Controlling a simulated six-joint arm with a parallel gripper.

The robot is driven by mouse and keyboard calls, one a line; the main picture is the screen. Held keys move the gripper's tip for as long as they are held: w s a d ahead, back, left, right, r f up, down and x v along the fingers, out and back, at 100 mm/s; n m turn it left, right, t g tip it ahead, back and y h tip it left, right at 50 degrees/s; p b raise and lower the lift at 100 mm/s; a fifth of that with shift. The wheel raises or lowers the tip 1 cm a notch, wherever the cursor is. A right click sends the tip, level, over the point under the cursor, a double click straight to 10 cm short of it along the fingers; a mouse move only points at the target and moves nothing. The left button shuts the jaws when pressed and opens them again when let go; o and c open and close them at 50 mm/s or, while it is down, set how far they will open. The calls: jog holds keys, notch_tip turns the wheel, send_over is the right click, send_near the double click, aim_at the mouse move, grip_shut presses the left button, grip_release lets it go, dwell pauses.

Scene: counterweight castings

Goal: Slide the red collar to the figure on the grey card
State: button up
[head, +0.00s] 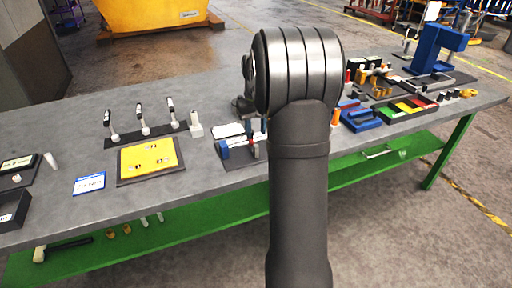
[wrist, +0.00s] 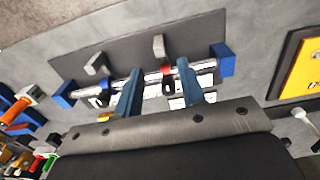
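The red collar (wrist: 166,69) sits on a pale, scale-like rail (wrist: 205,66) between two blue end blocks (wrist: 222,60) in the wrist view. My gripper (wrist: 160,68) is open, its two blue fingers spread across the rail. The collar shows between them, nearer the right finger; I cannot tell whether they touch.
The fixture stands on a dark base plate (wrist: 125,42) with two grey blocks (wrist: 97,64). A yellow board (head: 150,158) lies left of it in the head view. Blue trays (head: 360,119) and coloured bins (head: 408,106) are to the right. Bare grey tabletop lies in front of the board.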

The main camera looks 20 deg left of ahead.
notch_tip(320, 180, down, 8)
jog(key=shift+c, duration=0.5)
grip_shut()
